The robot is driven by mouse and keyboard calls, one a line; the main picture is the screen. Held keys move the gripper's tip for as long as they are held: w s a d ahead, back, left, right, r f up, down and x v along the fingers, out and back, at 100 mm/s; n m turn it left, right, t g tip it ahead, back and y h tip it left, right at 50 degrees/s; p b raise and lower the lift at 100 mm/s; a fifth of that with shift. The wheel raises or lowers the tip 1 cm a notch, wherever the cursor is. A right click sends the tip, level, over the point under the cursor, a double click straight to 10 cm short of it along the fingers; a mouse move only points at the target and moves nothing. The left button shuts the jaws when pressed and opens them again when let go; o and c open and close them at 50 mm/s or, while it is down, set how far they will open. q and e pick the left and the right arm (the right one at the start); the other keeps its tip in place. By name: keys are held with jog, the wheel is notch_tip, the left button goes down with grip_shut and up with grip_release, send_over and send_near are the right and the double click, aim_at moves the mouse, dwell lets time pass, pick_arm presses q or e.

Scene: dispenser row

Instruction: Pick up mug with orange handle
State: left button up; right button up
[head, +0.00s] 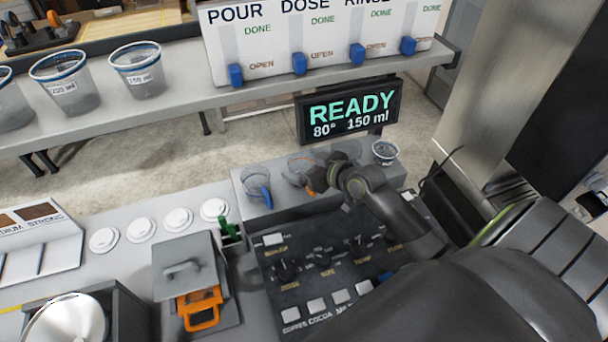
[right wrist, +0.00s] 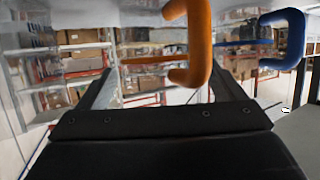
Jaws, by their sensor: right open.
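The clear mug with the orange handle (head: 299,165) stands on the grey ledge behind the dark control panel. My right gripper (head: 325,180) is close beside it on the right and partly covers it. In the right wrist view the orange handle (right wrist: 203,40) shows ahead, near the right-hand finger in the picture. My right gripper (right wrist: 163,82) is open there, and nothing is clearly held between its fingers. Whether a finger touches the handle I cannot tell. My left gripper is not in view.
A clear mug with a blue handle (head: 258,188) stands left of the orange one; its handle shows in the right wrist view (right wrist: 296,40). A small clear cup (head: 384,152) stands at the ledge's right end. The READY display (head: 350,110) rises behind.

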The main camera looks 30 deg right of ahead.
jog(key=c, duration=1.1)
jog(key=shift+r, duration=0.15)
